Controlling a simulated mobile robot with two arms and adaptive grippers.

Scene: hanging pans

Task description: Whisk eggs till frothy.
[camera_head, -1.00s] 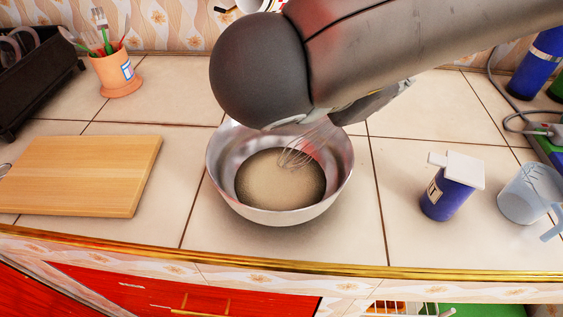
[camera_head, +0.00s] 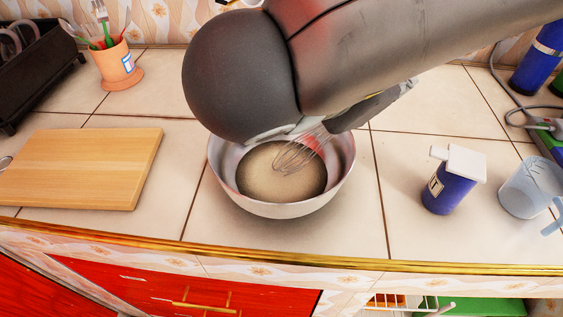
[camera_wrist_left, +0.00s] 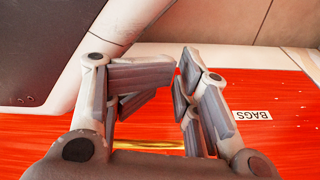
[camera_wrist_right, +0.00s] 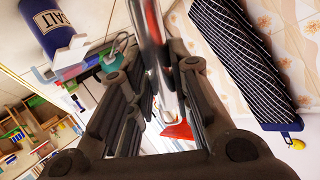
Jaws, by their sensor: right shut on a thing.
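A metal bowl (camera_head: 342,182) stands on the tiled counter in the head view, with a pale beige egg mixture (camera_head: 265,178) in it. A wire whisk (camera_head: 296,156) is tilted into the bowl, its loops at the mixture on the right side. My right gripper (camera_head: 372,108) is partly hidden behind my arm in the head view. In the right wrist view my right gripper (camera_wrist_right: 160,108) is shut on the whisk's shiny handle (camera_wrist_right: 152,45). My left gripper (camera_wrist_left: 176,85) is open and empty in the left wrist view, above the red cabinet front; it is outside the head view.
A wooden cutting board (camera_head: 85,168) lies left of the bowl. A blue salt container (camera_head: 450,188) and a clear measuring jug (camera_head: 528,187) stand to the right. An orange utensil pot (camera_head: 118,68) and a black rack (camera_head: 35,68) are at the back left. Counter beside the bowl is clear.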

